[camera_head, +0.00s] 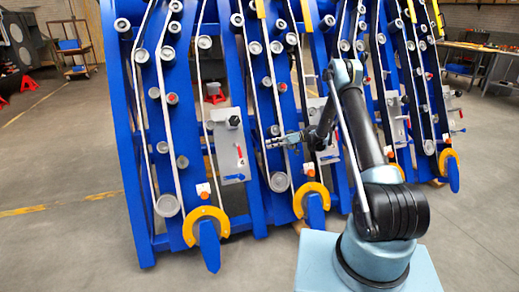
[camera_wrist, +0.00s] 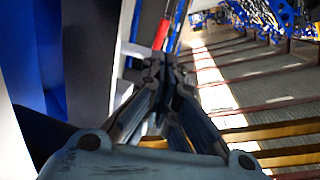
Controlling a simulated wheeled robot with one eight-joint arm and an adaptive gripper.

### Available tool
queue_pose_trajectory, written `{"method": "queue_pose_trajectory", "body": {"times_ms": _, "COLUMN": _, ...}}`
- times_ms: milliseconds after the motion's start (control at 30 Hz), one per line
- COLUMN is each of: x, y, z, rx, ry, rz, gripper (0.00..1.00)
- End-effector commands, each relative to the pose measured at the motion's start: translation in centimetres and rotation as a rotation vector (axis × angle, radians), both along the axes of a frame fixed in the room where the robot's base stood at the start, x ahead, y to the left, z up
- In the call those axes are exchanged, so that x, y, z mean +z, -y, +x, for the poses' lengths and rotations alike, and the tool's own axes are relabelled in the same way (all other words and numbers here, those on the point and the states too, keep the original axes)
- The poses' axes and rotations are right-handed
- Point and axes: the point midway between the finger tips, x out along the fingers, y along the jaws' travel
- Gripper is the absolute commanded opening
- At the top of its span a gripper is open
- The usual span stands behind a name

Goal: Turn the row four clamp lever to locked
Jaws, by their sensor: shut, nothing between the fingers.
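A grey plate (camera_head: 229,135) with a label that looks like a 4 is mounted on a blue row frame left of centre. It carries a black knob (camera_head: 234,121), a small red lever (camera_head: 239,152) and a blue lever (camera_head: 234,177) low down. I cannot tell which lever is the clamp lever, or its setting. My gripper (camera_head: 270,144) is shut and empty, pointing left, to the right of the plate and apart from it in the picture. In the wrist view, the gripper's fingertips (camera_wrist: 154,72) are together, and a red handle (camera_wrist: 162,34) shows just beyond them; contact is unclear.
Blue row frames (camera_head: 132,150) with rollers and pale belts stand side by side. Another grey plate (camera_head: 327,150) is partly behind my arm. Yellow collars (camera_head: 206,215) sit at the frames' lower ends. The floor (camera_head: 70,240) at left is clear. A workbench (camera_head: 483,47) stands at back right.

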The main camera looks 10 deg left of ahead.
Motion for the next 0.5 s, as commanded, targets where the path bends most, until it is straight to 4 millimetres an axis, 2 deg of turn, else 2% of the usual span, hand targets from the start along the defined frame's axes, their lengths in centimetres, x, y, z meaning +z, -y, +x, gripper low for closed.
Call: {"method": "queue_pose_trajectory", "body": {"times_ms": 500, "x": -1.3, "y": -7.8, "z": -3.5, "rx": 0.002, "ry": -0.001, "rz": -0.002, "gripper": 0.00}}
